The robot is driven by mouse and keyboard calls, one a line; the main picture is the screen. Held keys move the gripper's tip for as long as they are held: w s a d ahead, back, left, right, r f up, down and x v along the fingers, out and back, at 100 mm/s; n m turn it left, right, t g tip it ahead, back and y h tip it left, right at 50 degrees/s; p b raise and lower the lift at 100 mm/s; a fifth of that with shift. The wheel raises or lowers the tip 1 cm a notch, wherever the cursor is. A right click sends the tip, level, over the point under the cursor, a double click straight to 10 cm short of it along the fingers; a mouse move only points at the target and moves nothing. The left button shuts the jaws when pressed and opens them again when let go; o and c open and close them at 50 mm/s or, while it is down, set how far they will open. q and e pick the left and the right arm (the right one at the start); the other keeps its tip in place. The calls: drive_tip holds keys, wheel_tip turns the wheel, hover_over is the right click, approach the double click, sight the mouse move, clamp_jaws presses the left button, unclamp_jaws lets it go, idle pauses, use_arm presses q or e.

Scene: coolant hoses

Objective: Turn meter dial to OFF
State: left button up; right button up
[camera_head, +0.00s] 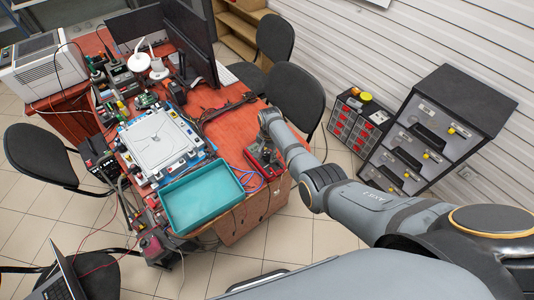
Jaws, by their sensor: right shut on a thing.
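The meter (253,161) is a small dark device with a red edge, lying near the right edge of the red-brown table. My right arm reaches in from the lower right, and my right gripper (266,153) is down at the meter. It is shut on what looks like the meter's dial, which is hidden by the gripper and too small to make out. The dial's setting cannot be read. My left gripper is not in view.
A teal tray (203,230) sits at the table's front edge, with blue and red cables (250,181) between it and the meter. A white device (158,140) lies left of the meter. A black chair (296,97) stands behind the table, with drawer cabinets (436,125) at right.

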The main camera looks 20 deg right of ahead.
sight(269, 156)
drive_tip(key=n, duration=0.6)
idle(0.6)
drive_tip(key=o, duration=1.2)
drive_tip(key=shift+c, duration=0.2)
wheel_tip(269, 156, up, 12)
drive_tip(key=shift+d, duration=0.3)
